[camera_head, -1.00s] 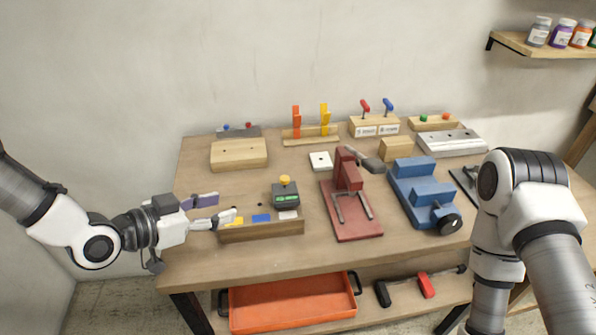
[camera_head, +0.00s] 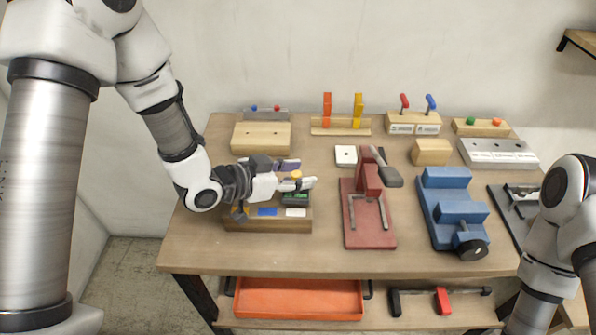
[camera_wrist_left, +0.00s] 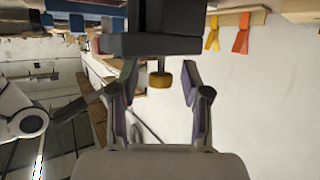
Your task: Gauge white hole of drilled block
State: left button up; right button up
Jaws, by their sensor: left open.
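The gauge (camera_head: 297,201) is a dark box with a green display and a yellow knob (camera_head: 296,175) on top. It stands upright behind the white patch of a wooden block (camera_head: 268,226) at the table's front left. That block, seemingly the drilled block, bears yellow, blue and white patches (camera_head: 296,212); I cannot make out its holes. My left gripper (camera_head: 302,173) is open at knob height, its fingers on either side of the knob. In the left wrist view the gauge's yellow knob (camera_wrist_left: 160,80) sits between the spread fingers, apparently untouched. My right gripper is out of view.
A red press (camera_head: 367,215) and a blue vise (camera_head: 453,210) stand to the right. A pale wooden block (camera_head: 261,138), orange and yellow uprights (camera_head: 341,126) and a two-lever box (camera_head: 414,123) line the back.

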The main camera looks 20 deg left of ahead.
pick_arm(q)
jog(key=shift+s+a, duration=0.1)
jog(key=shift+a, duration=0.05)
jog(key=shift+c, duration=0.3)
grip_shut()
notch_tip(320, 180, up, 3)
jog(key=shift+r+p, duration=0.1)
jog(key=shift+p, duration=1.1)
jog(key=shift+o, duration=0.3)
grip_release()
